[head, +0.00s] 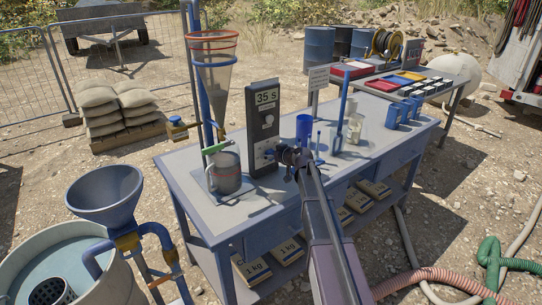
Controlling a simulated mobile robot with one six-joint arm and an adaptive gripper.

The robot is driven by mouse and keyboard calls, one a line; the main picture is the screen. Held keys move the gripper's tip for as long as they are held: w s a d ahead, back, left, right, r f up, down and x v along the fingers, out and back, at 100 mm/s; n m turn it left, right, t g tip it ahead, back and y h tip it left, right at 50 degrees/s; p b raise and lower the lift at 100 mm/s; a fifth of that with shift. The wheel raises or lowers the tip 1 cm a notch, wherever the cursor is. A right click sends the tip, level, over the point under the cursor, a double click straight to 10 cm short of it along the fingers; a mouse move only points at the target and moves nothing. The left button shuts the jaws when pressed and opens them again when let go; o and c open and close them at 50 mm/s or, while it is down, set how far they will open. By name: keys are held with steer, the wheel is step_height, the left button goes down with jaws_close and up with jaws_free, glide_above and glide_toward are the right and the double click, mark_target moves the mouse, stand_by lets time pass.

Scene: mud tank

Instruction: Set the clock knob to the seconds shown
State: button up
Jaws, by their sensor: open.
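The clock (258,138) is a dark upright box on the grey workbench, and its display (266,97) reads 35 s. A pale round part (268,119) sits on its face below the display. My gripper (276,154) is at the lower part of the clock's face, coming from the front right. It is open. A knob at that lower spot is mostly hidden by the gripper, so its setting and any contact with the fingers cannot be told.
A funnel cone (212,80) hangs on a blue stand left of the clock, above a grey jug (227,173). A blue cup (304,127) stands close right of the clock. Blue containers (392,117) stand farther right. The bench's front right top is clear.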

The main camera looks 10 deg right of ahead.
steer(key=c, duration=1.2)
steer(key=shift+o, duration=0.2)
steer(key=shift+m, duration=0.3)
steer(key=shift+w+d+f+m+g+y+b, duration=0.1)
steer(key=shift+m+g+y+b, duration=0.15)
steer(key=shift+m+y, duration=0.25)
steer(key=shift+d+m+g+y+b, duration=0.15)
steer(key=shift+m+y+b, duration=0.1)
steer(key=shift+m+y, duration=0.25)
steer(key=m+y+b, duration=0.1)
steer(key=m, duration=0.1)
steer(key=shift+f+m+y, duration=0.1)
steer(key=shift+m+y, duration=0.2)
steer(key=shift+m, duration=0.1)
steer(key=m+y+b, duration=0.1)
steer(key=m+b, duration=0.1)
steer(key=m, duration=0.1)
steer(key=shift+f+y+b, duration=0.1)
steer(key=shift+y+b, duration=0.3)
steer(key=shift+m+y+b, duration=0.4)
steer(key=shift+m+b, duration=0.2)
steer(key=shift+m, duration=0.5)
